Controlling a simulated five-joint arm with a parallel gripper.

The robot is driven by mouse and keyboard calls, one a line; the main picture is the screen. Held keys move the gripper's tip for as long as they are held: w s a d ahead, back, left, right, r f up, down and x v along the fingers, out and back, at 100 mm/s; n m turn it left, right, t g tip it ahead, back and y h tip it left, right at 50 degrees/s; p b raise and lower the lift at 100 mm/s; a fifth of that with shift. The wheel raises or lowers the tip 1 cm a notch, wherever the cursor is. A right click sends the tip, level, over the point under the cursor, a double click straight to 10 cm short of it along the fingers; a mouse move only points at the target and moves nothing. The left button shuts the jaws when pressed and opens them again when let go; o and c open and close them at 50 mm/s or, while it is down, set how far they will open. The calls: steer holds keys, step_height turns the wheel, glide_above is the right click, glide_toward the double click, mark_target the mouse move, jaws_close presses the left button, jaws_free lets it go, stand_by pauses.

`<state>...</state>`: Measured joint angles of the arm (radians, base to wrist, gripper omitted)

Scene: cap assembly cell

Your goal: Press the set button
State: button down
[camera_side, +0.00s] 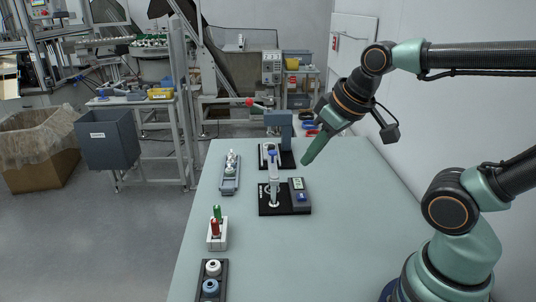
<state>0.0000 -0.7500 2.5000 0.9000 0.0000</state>
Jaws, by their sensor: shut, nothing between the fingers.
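A small dark grey box (299,190) sits on a black base plate (283,209) on the table. It has a small display (297,183) at its far end and a blue button (301,197) at its near end. No lettering is readable at this size, so I cannot confirm which button is the set button. My gripper (307,159) is shut and empty. Its green fingers point down and to the left, above and beyond the box, apart from it. The blue button is in clear view.
A pale upright fixture (273,181) stands on the same plate, left of the box. Behind it is a grey press (279,120) with a red-knobbed lever (250,102). A tray (229,187), a white holder (217,242) and a black rack (222,271) line the left edge. The table's right side is clear.

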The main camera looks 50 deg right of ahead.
stand_by(0.3)
steer(key=n+g, duration=0.6)
steer(key=n, duration=0.3)
glide_above(301, 195)
step_height(301, 195, down, 7)
steer(key=shift+r, duration=0.15)
step_height(301, 195, down, 14)
steer(key=shift+f, duration=0.1)
